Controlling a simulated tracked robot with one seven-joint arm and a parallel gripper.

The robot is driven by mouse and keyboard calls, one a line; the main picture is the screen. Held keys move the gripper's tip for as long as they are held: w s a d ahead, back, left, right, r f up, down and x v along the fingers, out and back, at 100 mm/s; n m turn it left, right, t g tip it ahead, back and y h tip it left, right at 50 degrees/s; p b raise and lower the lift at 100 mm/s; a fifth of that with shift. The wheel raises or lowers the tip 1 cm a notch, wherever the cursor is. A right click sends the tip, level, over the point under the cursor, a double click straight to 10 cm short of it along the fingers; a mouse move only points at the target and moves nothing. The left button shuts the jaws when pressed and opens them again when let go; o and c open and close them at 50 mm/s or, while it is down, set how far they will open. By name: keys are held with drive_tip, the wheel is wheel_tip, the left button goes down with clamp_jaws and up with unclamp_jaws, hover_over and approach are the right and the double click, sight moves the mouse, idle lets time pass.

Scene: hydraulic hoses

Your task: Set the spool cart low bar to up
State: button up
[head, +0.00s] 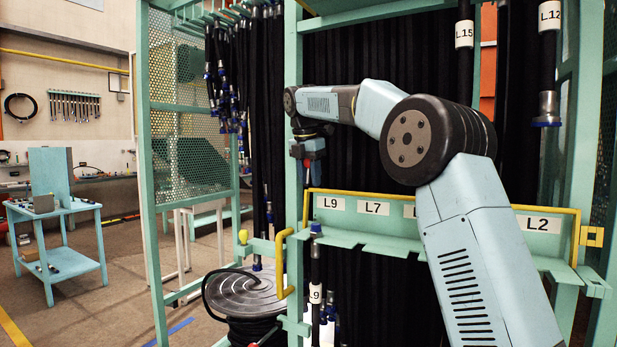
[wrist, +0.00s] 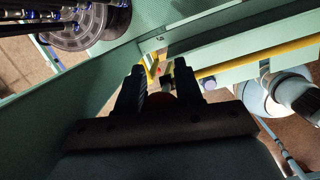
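A long yellow bar (head: 440,200) runs along the top of the green panel with hose labels. It also shows in the wrist view (wrist: 262,58), running right from near the fingertips. A bent yellow handle (head: 282,265) stands at the rack post near the hose spool (head: 245,295). I cannot tell for certain which of these is the spool cart low bar. My gripper (head: 307,178) points down near the left end of the long bar. In the wrist view my gripper (wrist: 160,68) is open, its dark fingers apart. A yellow piece (wrist: 152,66) shows beyond the fingertips; contact is not clear.
Black hoses (head: 375,75) hang densely behind my arm. A green post (head: 293,100) and mesh panel (head: 190,120) stand left of the gripper. A yellow knob (head: 243,237) sits near the spool.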

drive_tip(key=o, duration=0.4)
drive_tip(key=shift+a, duration=0.15)
drive_tip(key=v, duration=1)
drive_tip(key=shift+r, duration=0.3)
drive_tip(key=shift+s+r, duration=0.15)
drive_tip(key=shift+r, duration=0.4)
drive_tip(key=shift+a, duration=0.1)
